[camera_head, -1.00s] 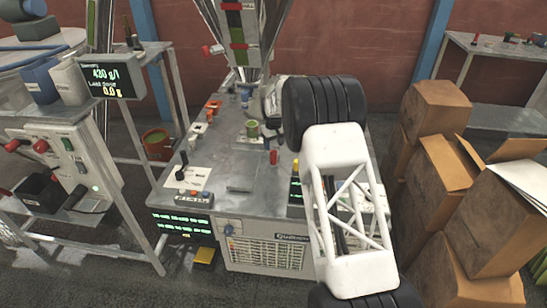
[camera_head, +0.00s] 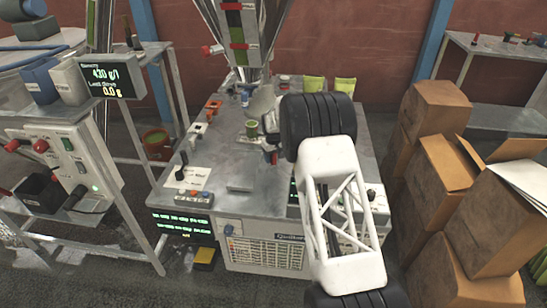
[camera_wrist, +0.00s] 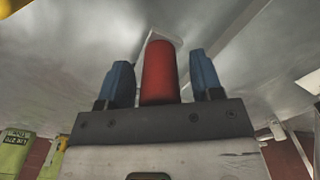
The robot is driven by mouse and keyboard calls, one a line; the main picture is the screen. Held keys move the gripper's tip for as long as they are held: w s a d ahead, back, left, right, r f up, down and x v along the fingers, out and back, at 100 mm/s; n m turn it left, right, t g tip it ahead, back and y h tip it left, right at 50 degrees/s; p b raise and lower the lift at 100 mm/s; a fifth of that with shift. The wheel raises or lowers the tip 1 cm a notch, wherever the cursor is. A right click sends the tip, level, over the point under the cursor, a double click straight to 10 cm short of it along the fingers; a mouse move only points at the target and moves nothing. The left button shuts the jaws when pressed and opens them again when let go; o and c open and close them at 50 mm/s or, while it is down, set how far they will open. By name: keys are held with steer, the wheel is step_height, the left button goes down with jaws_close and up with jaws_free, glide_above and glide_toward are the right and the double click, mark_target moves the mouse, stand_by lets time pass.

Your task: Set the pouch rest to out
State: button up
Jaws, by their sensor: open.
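In the wrist view the red handle (camera_wrist: 159,72) rises between the two blue fingers, with a visible gap on each side. It meets a pale plate or slot at its far end. No label shows whether it is the pouch rest. My gripper (camera_wrist: 162,76) is open around the handle; in the head view my gripper (camera_head: 270,146) is low over the table and its fingers are hard to make out.
Two green pouches (camera_head: 314,84) (camera_head: 345,86) are at the table's back. A black-knobbed lever (camera_head: 181,172) is at the left front. Cardboard boxes (camera_head: 450,165) crowd the right. The table's front middle is mostly clear.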

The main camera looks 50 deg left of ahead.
stand_by(0.3)
jaws_close()
steer(key=shift+s+d, duration=0.15)
steer(key=s+d, duration=1.4)
steer(key=shift+s+d, duration=0.25)
steer(key=shift+s, duration=0.05)
steer(key=shift+s+d, duration=0.45)
steer(key=shift+s, duration=0.05)
steer(key=shift+d+f, duration=0.1)
steer(key=shift+f, duration=0.05)
jaws_free()
